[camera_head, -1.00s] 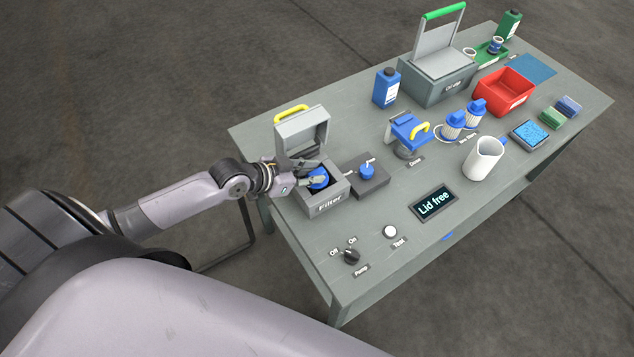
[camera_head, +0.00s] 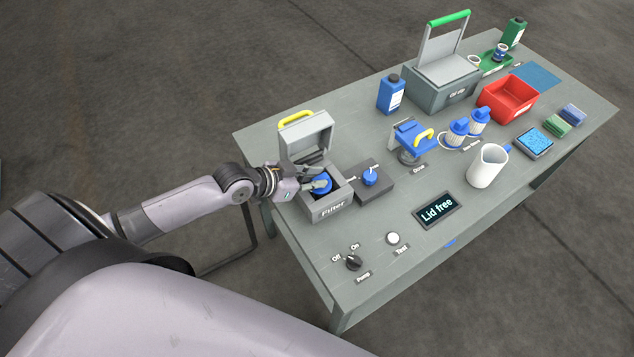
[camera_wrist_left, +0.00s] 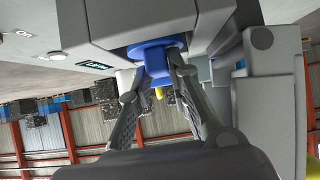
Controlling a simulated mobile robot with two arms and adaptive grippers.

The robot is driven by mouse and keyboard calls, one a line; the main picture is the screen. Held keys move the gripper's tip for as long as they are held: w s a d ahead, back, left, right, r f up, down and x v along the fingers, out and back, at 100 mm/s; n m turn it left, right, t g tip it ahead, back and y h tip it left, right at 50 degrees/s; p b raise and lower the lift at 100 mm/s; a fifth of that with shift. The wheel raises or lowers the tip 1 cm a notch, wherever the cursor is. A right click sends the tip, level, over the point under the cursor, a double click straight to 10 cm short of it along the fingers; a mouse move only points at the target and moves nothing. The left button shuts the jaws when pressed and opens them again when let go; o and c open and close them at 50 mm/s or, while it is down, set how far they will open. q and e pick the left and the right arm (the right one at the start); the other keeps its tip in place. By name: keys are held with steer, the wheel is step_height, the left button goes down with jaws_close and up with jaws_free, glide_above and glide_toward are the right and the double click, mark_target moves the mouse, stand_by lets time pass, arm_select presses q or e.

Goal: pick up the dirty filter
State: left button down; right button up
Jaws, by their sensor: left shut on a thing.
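The dirty filter (camera_head: 321,184) shows as a round blue top inside the open grey box labelled "Filter" (camera_head: 333,210). My left gripper (camera_head: 318,181) reaches into the box from the left and is shut on this blue top. In the left wrist view, the two fingers (camera_wrist_left: 160,75) press on a blue neck (camera_wrist_left: 157,62) below a wider blue part. The lower part of the filter is hidden by the box walls. The box's lid (camera_head: 306,136) with a yellow handle stands open at the back. My right gripper is not in view.
A grey block with a blue knob (camera_head: 370,177) stands just right of the box. The display (camera_head: 437,209) reads "Lid free".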

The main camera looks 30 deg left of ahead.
arm_select(q)
step_height(320, 180, up, 28)
stand_by(0.7)
stand_by(1.0)
